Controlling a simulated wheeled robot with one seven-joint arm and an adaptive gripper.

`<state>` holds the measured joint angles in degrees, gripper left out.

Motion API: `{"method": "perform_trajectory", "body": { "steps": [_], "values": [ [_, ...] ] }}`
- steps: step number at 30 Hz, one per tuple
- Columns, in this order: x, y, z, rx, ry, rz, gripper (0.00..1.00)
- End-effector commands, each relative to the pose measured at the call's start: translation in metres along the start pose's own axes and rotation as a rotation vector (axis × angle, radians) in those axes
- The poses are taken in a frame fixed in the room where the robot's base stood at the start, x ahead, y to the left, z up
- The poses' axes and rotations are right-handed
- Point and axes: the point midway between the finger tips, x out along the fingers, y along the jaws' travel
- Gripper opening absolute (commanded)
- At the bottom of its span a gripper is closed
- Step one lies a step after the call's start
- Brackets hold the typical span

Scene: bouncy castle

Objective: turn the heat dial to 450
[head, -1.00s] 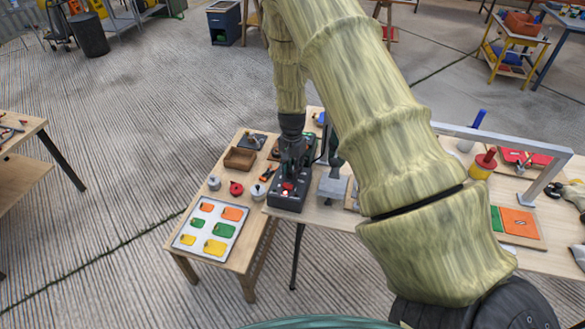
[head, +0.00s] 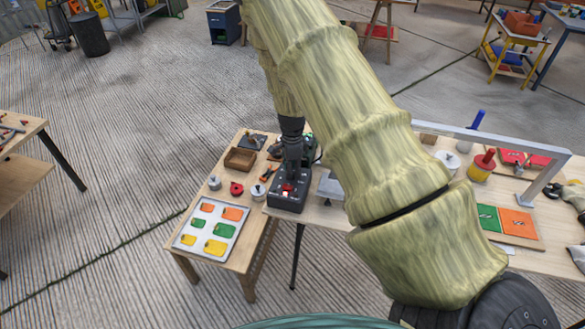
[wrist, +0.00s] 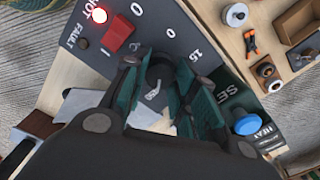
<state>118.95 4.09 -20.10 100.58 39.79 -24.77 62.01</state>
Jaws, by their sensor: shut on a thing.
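The dark control box (head: 285,204) stands near the left end of the workbench. In the wrist view its grey panel (wrist: 185,20) shows a red rocker switch (wrist: 118,33), a lit red lamp (wrist: 99,15) by the word HOT, and printed numbers including 0 and 15. My gripper (wrist: 157,82) has its teal fingers on both sides of a dark round dial (wrist: 158,72) and is shut on it. A pale mark shows on the panel between the fingers, too small to read surely. In the head view my gripper (head: 292,172) points down over the box; the dial is hidden there.
A blue knob (wrist: 247,122) sits beside a HEAT label in the wrist view. A side table holds a tray (head: 236,249) of coloured pieces, a wooden box (head: 240,160) and small parts. A grey gantry frame (head: 545,180) stands at the right.

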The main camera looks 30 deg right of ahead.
Motion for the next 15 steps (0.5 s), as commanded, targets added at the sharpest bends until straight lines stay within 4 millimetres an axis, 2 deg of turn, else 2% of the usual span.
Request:
{"method": "perform_trajectory", "body": {
  "steps": [15],
  "values": [
    [-0.0019, -0.0031, -0.0002, 0.078, 0.0, -0.006, 0.04]
  ]
}}
